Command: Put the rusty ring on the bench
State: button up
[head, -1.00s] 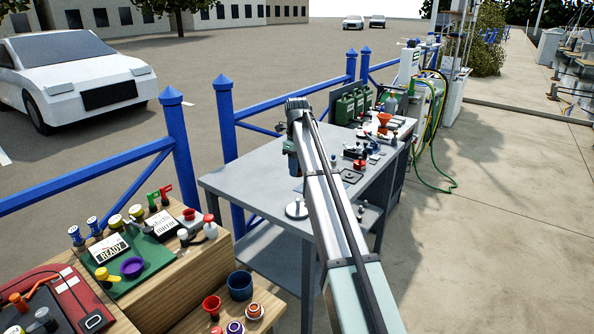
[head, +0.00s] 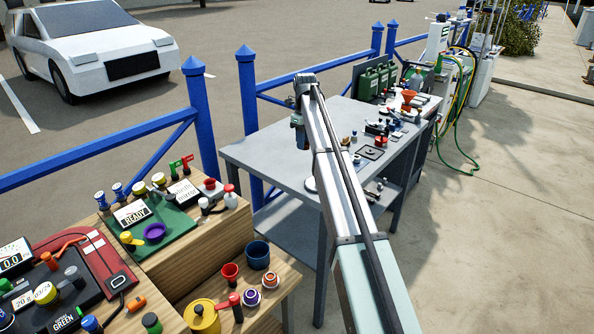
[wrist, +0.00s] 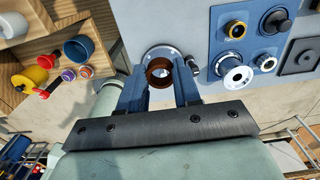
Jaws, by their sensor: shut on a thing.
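The rusty ring (wrist: 160,73) is a dark brown round ring in the wrist view. My gripper (wrist: 160,80) is shut on it, with one blue-grey finger on each side. The bench (head: 262,150) is a grey metal table in the head view, and its pale top (wrist: 185,22) lies below the ring in the wrist view. A light round flange (wrist: 150,54) lies behind the ring in that view; I cannot tell the gap between them. In the head view my gripper (head: 299,140) hangs over the bench's near part, and the ring is not made out there.
A blue mat (wrist: 222,12) with several round fittings lies right of the ring. Small parts, a dark square plate (head: 371,153) and green cans (head: 374,82) crowd the bench's far side. Blue railing (head: 247,105) runs behind.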

jog(key=w+a+f, duration=0.4)
send_over(294, 173)
notch_tip(294, 173, down, 4)
jog(key=shift+s+a+f, duration=0.1)
jog(key=shift+a+f, duration=0.05)
jog(key=shift+f, duration=2.3)
jog(key=shift+f, duration=0.1)
jog(key=o, duration=1.1)
jog(key=shift+c, duration=0.2)
notch_tip(294, 173, up, 12)
